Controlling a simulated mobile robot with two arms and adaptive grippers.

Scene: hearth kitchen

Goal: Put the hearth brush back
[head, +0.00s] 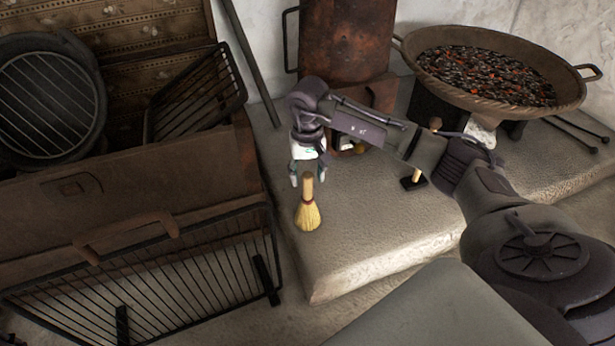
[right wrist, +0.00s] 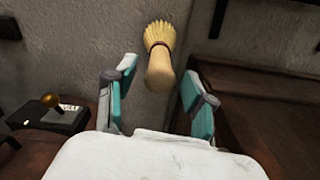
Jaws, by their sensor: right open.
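The hearth brush (head: 308,217) has pale yellow bristles, a dark red band and a short wooden handle. In the head view it is at the left edge of the stone hearth ledge, bristles down and handle up. My right gripper (head: 307,180) is open above it, with its fingertips on either side of the handle top. The right wrist view shows the brush (right wrist: 160,68) with its handle end between the two open teal finger pads (right wrist: 157,85), with gaps on both sides. I cannot tell what the bristles rest on. My left gripper is not in view.
A brown chest (head: 120,205) with a round grill (head: 48,100) stands left, a black wire rack (head: 180,268) before it. A pan of embers (head: 490,70) is at the back right. A small black base with a wooden post (head: 413,182) is on the ledge (head: 350,240), whose front is clear.

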